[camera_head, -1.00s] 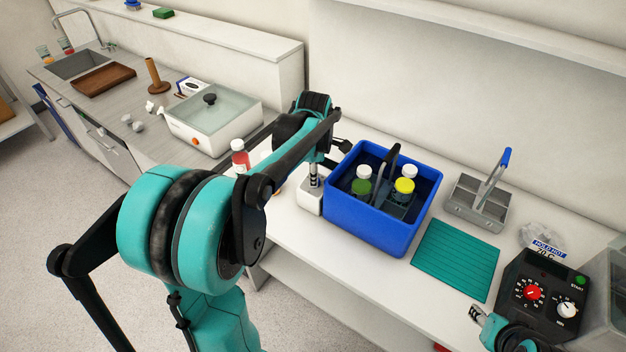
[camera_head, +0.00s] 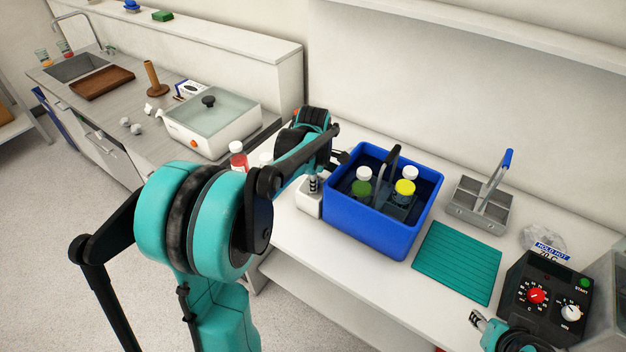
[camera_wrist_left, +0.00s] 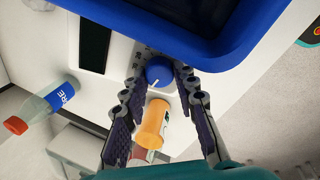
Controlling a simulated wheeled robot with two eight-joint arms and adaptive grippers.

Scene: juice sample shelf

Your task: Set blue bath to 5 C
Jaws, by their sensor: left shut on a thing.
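The blue bath (camera_head: 372,231) stands on the white bench and holds a rack with green- and yellow-labelled bottles. A white control box (camera_head: 308,204) adjoins its left side. In the left wrist view a blue knob (camera_wrist_left: 159,71) with a white pointer line sits on the white panel, below the bath's blue rim (camera_wrist_left: 190,52). My left gripper (camera_wrist_left: 160,74) is shut on the knob, one finger on each side. In the head view the left arm partly hides the gripper and box. The dark display (camera_wrist_left: 95,45) shows no readable value. My right gripper (camera_head: 477,319) is at the lower right; its opening is unclear.
Right of the bath are a teal mat (camera_head: 457,262), a grey caddy (camera_head: 475,207) and a black control unit with dials (camera_head: 543,304). A glass-lidded white bath (camera_head: 212,125) stands left.

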